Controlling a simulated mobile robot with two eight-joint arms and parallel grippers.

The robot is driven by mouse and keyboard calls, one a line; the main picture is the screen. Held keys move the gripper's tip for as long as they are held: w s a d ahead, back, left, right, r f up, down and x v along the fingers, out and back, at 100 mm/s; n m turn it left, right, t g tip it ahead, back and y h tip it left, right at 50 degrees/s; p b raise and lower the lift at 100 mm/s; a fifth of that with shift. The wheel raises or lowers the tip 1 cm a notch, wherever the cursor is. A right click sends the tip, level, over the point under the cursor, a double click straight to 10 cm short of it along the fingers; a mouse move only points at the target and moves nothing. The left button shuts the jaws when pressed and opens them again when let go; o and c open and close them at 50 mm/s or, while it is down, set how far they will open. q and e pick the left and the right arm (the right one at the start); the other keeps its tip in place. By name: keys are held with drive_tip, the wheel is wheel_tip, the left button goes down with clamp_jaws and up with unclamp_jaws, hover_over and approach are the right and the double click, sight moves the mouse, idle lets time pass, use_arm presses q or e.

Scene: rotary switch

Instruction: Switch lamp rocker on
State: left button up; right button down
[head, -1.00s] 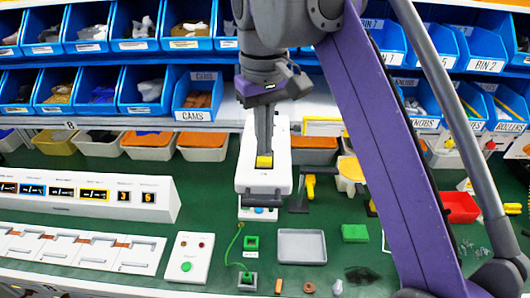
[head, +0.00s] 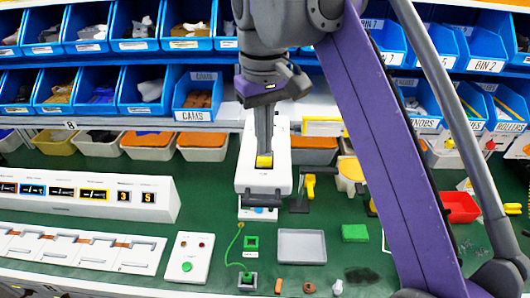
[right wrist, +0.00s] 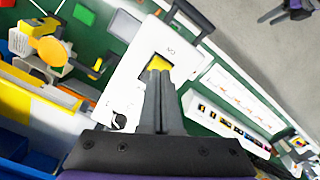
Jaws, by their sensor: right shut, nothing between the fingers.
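The white lamp box (head: 282,150) stands on the green bench at centre, a black handle at its near end. In the right wrist view the box (right wrist: 127,85) shows a dark knob and a yellow rocker (right wrist: 152,64) in a dark recess. My right gripper (head: 264,160) is shut and empty, pointing down at the yellow rocker. In the right wrist view its fingertips (right wrist: 159,70) overlap the rocker and hide part of it; I cannot tell whether they touch it. A grey and purple part at that view's top right looks like my left gripper (right wrist: 275,14); its jaws are unclear.
A grey tray (head: 301,246) and a green block (head: 354,233) lie right of the box's near end. A white panel with a green button (head: 188,258) is at front left, a long display console (head: 80,195) behind it. Blue bins (head: 142,90) line the back.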

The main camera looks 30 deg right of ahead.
sight(264, 159)
use_arm(q)
drive_tip(key=shift+s+f+b, duration=0.3)
drive_tip(key=shift+f+b, duration=0.15)
drive_tip(key=shift+f, duration=0.25)
use_arm(e)
drive_tip(key=shift+f, duration=0.95)
use_arm(q)
drive_tip(key=shift+r, duration=0.15)
use_arm(e)
drive_tip(key=shift+r, duration=0.15)
drive_tip(key=shift+r+p, duration=1.7)
drive_tip(key=shift+r, duration=0.6)
drive_tip(key=shift+r+p, duration=0.8)
drive_tip(key=shift+r, duration=0.35)
use_arm(q)
drive_tip(key=w+r, duration=0.4)
drive_tip(key=r, duration=0.3)
drive_tip(key=shift+t, duration=0.4)
use_arm(e)
drive_tip(key=shift+w, duration=0.1)
drive_tip(key=shift+f, duration=0.1)
use_arm(q)
drive_tip(key=shift+s, duration=0.2)
use_arm(e)
drive_tip(key=shift+s, duration=0.2)
